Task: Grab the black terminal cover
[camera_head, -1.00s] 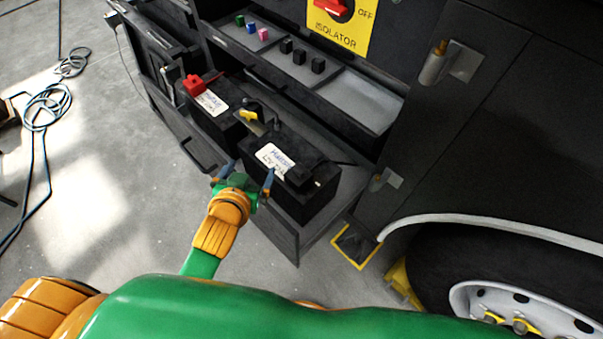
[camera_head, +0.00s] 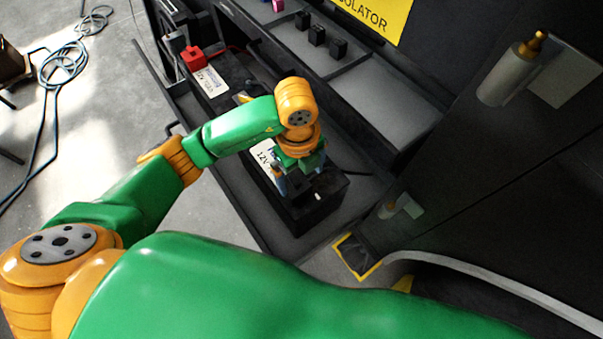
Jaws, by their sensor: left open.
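The black terminal cover (camera_head: 299,182) is on top of the near black battery (camera_head: 310,215), beside a small bright terminal. It is largely hidden by my left gripper (camera_head: 300,172). That gripper points down over the battery, open, with one blue-grey fingertip on each side of the cover. I cannot tell whether the fingers touch it. My right gripper is out of view.
The batteries sit in a pulled-out tray. A red cover (camera_head: 192,58) is on the far battery. A shelf above holds small black blocks (camera_head: 317,35) and a pink one.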

